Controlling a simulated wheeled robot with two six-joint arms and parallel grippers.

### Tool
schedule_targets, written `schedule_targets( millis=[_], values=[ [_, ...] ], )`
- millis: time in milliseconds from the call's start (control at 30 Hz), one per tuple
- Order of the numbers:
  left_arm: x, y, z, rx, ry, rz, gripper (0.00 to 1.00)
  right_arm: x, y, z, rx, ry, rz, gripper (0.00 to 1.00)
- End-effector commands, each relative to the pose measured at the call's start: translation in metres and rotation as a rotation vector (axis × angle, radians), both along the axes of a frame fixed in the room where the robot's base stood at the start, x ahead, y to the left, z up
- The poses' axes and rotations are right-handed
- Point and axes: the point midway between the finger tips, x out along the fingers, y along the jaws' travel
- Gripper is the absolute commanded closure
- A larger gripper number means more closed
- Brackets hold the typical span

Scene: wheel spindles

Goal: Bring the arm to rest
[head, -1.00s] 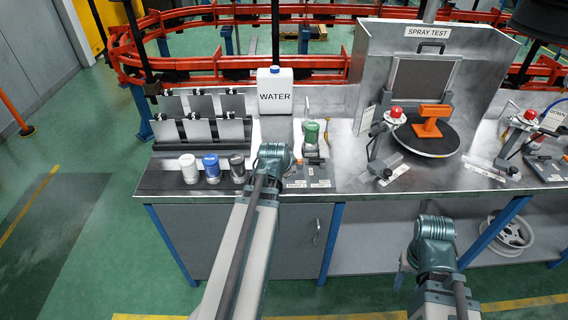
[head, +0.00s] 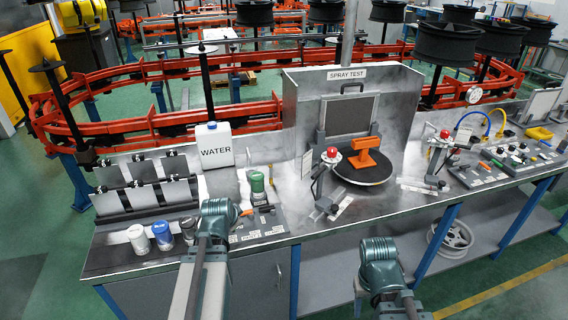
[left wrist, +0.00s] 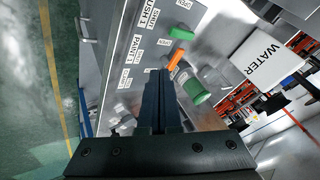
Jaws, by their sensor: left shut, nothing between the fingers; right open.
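My left arm reaches over the front edge of the bench in the head view, where its fingers are hidden behind the wrist. In the left wrist view my left gripper (left wrist: 160,78) is shut and empty. Its fingertips point toward a small orange part (left wrist: 176,58) and a green-topped container (left wrist: 195,92) on the bench; I cannot tell whether they touch anything. My right arm is in front of the bench at the lower middle right. Only a bit of my right gripper (head: 358,288) shows beside the wrist, open, away from the bench things.
The bench holds a white cup (head: 139,239), a blue cup (head: 162,235), a water jug (head: 214,146) and a spray test booth (head: 345,75). An orange part (head: 367,152) stands on the booth's black turntable (head: 364,172). Floor is free in front.

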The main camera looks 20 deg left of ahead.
Motion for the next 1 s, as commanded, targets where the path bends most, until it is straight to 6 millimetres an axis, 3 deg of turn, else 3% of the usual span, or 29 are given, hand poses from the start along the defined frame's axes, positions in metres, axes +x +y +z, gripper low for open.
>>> schedule_targets(
  millis=[133,233,367,500,700,833,1000],
  values=[
    [0.001,-0.008,-0.002,-0.011,0.010,-0.004,1.00,0.000,0.000,0.000,0.000,0.000,0.000,0.47],
    [0.001,-0.039,-0.008,-0.052,0.051,-0.011,1.00,0.000,0.000,0.000,0.000,0.000,0.000,0.47],
    [-0.007,-0.109,-0.022,-0.134,0.163,-0.012,1.00,0.000,0.000,0.000,0.000,0.000,0.000,0.47],
    [-0.032,-0.185,-0.034,-0.189,0.314,0.016,1.00,0.000,0.000,0.000,0.000,0.000,0.000,0.47],
    [-0.081,-0.265,-0.043,-0.187,0.497,0.092,1.00,0.000,0.000,0.000,0.000,0.000,0.000,0.47],
    [-0.107,-0.294,-0.044,-0.159,0.569,0.142,1.00,0.000,0.000,0.000,0.000,0.000,0.000,0.47],
    [-0.125,-0.310,-0.043,-0.131,0.609,0.182,1.00,0.000,0.000,0.000,0.000,0.000,0.000,0.47]
  ],
)
